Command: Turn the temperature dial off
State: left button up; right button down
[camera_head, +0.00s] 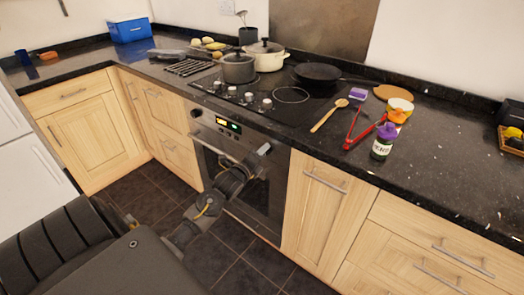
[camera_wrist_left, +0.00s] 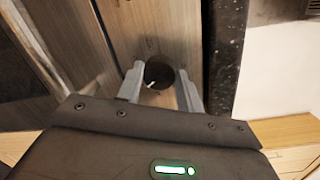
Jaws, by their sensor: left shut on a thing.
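A round black dial (camera_wrist_left: 158,76) with a white mark stands on the oven's front panel in the left wrist view. My left gripper (camera_wrist_left: 160,84) has one finger on each side of it and is shut on it. In the head view my left gripper (camera_head: 263,150) is at the right part of the oven's control panel and hides this dial there. The oven (camera_head: 236,170) has a lit display (camera_head: 229,125) and another knob (camera_head: 196,113) at the panel's left end. The white mark points to the lower left in the wrist view. My right gripper is not in view.
The black counter (camera_head: 440,165) runs above the oven. Two pots and a pan (camera_head: 318,74) stand behind the hob knobs. The oven door is closed.

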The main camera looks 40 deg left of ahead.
pick_arm(q)
jog(key=n+h+p, duration=0.1)
jog(key=n+p, duration=0.4)
jog(key=n, duration=0.3)
jog(key=n+h+p, duration=0.1)
jog(key=n+p, duration=0.4)
jog(key=n, duration=0.4)
jog(key=shift+a+n+g+p, duration=0.1)
jog(key=shift+n+g+p, duration=0.2)
jog(key=shift+g+p, duration=0.1)
jog(key=n+h+p, duration=0.1)
jog(key=n, duration=0.4)
jog(key=shift+f, duration=0.1)
jog(key=n+p, duration=0.1)
jog(key=n, duration=0.1)
jog(key=shift+n+t, duration=0.3)
jog(key=shift+n, duration=0.9)
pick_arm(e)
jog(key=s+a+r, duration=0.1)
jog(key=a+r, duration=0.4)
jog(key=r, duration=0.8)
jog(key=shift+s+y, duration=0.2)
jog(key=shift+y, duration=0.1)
pick_arm(q)
jog(key=shift+h, duration=0.4)
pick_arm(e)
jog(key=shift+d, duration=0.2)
